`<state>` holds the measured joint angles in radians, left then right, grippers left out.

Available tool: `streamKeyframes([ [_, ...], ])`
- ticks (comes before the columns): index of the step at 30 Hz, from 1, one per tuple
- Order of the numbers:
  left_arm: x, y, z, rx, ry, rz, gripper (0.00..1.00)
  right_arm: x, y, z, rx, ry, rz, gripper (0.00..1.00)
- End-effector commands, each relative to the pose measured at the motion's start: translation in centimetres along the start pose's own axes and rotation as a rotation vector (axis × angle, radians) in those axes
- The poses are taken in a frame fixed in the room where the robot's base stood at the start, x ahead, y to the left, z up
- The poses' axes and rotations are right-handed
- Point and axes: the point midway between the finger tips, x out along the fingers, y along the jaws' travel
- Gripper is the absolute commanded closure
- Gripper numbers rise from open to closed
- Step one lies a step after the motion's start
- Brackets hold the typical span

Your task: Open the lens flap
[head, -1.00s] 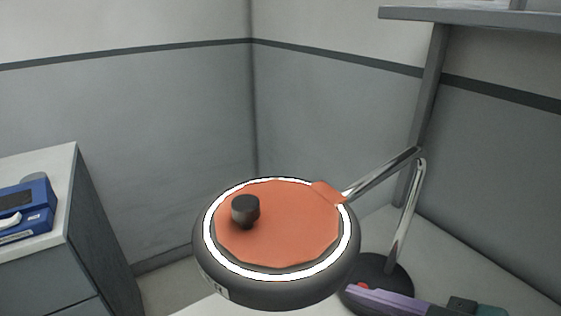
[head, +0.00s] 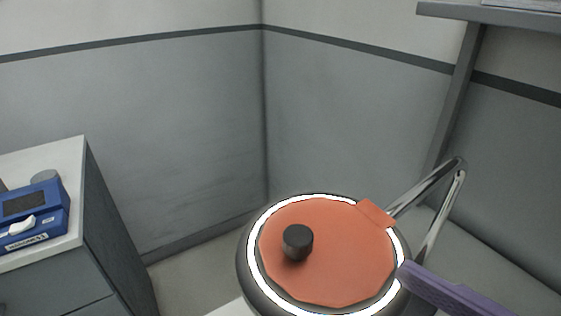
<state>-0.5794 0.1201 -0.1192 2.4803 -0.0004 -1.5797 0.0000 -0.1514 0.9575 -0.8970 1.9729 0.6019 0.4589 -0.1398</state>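The lens flap (head: 335,262) is an orange disc lying flat and closed over the round lamp head, with a black knob (head: 298,242) near its left side. An orange hinge tab (head: 375,214) sits at its upper right edge. The lamp head (head: 247,262) is dark with a bright white ring around the flap; its lower edge is cut off by the picture. A bent metal arm (head: 428,191) joins it at the right. Neither of my grippers is in view.
A purple object (head: 450,290) juts in at the lower right, overlapping the lamp's right edge. A blue device (head: 35,213) sits on a white-topped cabinet (head: 62,165) at the left. Grey partition walls close off the back; a shelf (head: 500,14) hangs at upper right.

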Motion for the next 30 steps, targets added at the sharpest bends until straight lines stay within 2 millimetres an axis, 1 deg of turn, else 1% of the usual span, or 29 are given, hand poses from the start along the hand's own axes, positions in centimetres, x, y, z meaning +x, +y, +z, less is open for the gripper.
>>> streamKeyframes([
  [2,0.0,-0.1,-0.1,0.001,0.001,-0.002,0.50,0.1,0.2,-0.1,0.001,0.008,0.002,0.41],
  [5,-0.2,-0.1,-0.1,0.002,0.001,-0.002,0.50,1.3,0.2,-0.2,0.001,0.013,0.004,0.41],
  [12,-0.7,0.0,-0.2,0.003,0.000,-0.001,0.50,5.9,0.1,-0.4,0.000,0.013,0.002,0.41],
  [15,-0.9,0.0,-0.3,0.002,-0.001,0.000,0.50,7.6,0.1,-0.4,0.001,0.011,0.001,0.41],
  [18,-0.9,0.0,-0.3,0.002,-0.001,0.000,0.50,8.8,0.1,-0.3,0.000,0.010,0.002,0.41],
  [22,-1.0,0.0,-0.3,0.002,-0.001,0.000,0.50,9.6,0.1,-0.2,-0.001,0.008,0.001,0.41],
  [30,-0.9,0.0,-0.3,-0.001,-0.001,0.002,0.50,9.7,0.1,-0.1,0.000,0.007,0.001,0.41],
])
